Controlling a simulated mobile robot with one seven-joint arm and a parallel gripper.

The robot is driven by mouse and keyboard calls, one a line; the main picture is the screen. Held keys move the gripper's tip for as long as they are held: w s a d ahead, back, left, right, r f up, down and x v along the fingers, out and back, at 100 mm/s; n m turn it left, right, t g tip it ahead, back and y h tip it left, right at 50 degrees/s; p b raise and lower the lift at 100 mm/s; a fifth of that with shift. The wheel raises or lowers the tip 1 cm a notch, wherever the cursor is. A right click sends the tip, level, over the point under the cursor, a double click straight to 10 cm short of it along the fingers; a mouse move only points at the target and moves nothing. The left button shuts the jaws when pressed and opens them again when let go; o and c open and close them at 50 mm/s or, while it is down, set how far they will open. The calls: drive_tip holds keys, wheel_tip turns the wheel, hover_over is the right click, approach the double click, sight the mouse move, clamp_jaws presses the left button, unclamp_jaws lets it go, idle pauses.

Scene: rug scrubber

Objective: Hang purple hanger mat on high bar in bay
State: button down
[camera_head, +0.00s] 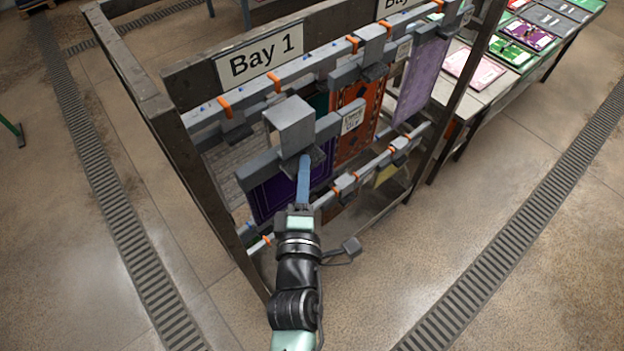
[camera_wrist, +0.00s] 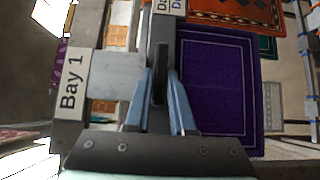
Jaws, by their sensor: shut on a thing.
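My gripper (camera_head: 304,160) has its blue fingers shut on the grey hanger (camera_head: 262,168) of the purple mat. The purple mat (camera_head: 275,197) hangs below the hanger's crossbar, and it fills the middle of the wrist view (camera_wrist: 215,85). The hanger's wide grey hook (camera_head: 290,122) stands up in front of the high bar (camera_head: 245,95), under the Bay 1 sign (camera_head: 260,58). The hook appears apart from the bar, on the near side. The gripper fingers also show in the wrist view (camera_wrist: 160,105), around the hanger's tab.
An orange patterned mat (camera_head: 350,135) and a lilac mat (camera_head: 418,85) hang to the right. Orange clips mark both bars; the low bar (camera_head: 378,161) runs below. A dark post (camera_head: 190,165) stands at left. A table with mats (camera_head: 480,85) is at upper right.

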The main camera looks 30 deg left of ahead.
sight(290, 158)
drive_tip(key=shift+w+a+r+p, duration=0.15)
drive_tip(key=shift+w+a, duration=0.15)
drive_tip(key=shift+a, duration=0.35)
drive_tip(key=shift+w+a+r+p, duration=0.15)
drive_tip(key=shift+w+a, duration=0.15)
drive_tip(key=shift+a, duration=0.3)
drive_tip(key=shift+w+a+f+b, duration=0.25)
drive_tip(key=shift+a+f+b, duration=0.05)
drive_tip(key=shift+a+b, duration=0.4)
drive_tip(key=w+a+f+b, duration=0.2)
drive_tip(key=w+a+b, duration=0.1)
drive_tip(key=a+b, duration=0.5)
drive_tip(key=shift+f+b, duration=0.4)
drive_tip(key=shift+b, duration=0.2)
drive_tip(key=shift+w, duration=0.1)
